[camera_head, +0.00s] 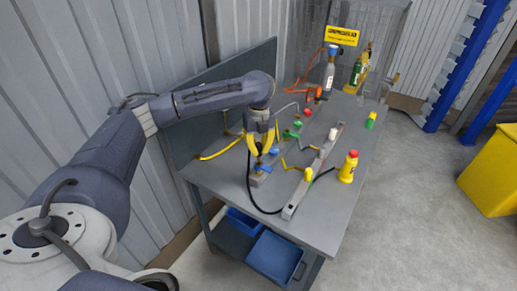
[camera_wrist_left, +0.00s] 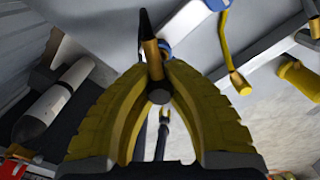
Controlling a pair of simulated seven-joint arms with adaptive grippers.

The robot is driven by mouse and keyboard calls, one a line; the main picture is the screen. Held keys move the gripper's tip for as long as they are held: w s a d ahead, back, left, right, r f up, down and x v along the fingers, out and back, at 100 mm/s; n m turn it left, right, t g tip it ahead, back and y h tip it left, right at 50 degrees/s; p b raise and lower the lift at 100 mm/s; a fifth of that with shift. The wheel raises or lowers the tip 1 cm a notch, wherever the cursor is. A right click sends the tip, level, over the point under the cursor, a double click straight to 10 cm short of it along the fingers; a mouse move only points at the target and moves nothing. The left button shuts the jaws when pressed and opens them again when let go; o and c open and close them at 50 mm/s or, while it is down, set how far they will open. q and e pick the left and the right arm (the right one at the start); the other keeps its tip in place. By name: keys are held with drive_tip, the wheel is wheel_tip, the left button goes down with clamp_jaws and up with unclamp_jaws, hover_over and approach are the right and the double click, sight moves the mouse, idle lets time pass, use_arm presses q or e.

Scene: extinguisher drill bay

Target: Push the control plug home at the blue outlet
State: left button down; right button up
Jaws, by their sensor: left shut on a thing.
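My left gripper (camera_head: 262,149) points down over the grey bench, its two yellow fingers close together. In the left wrist view, the fingers (camera_wrist_left: 158,82) are shut on the control plug (camera_wrist_left: 151,58), which has a brass collar and a black end. A black hose (camera_head: 250,188) hangs from by the gripper and loops across the bench to the rail. Blue parts show beside the fingertips, one at the blue outlet (camera_head: 274,150); a blue ring (camera_wrist_left: 165,49) is partly hidden behind the plug. I cannot tell whether plug and outlet touch. My right gripper is not in view.
A grey rail (camera_head: 295,202) with a yellow fitting (camera_head: 308,174) lies right of the gripper. Red (camera_head: 307,112) and green (camera_head: 297,124) fittings lie farther back. Blue bins (camera_head: 273,257) sit below the bench.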

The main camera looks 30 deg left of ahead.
sight(259, 157)
use_arm(q)
drive_tip(key=shift+f, duration=2.05)
idle(1.4)
drive_tip(key=c, duration=1.5)
unclamp_jaws()
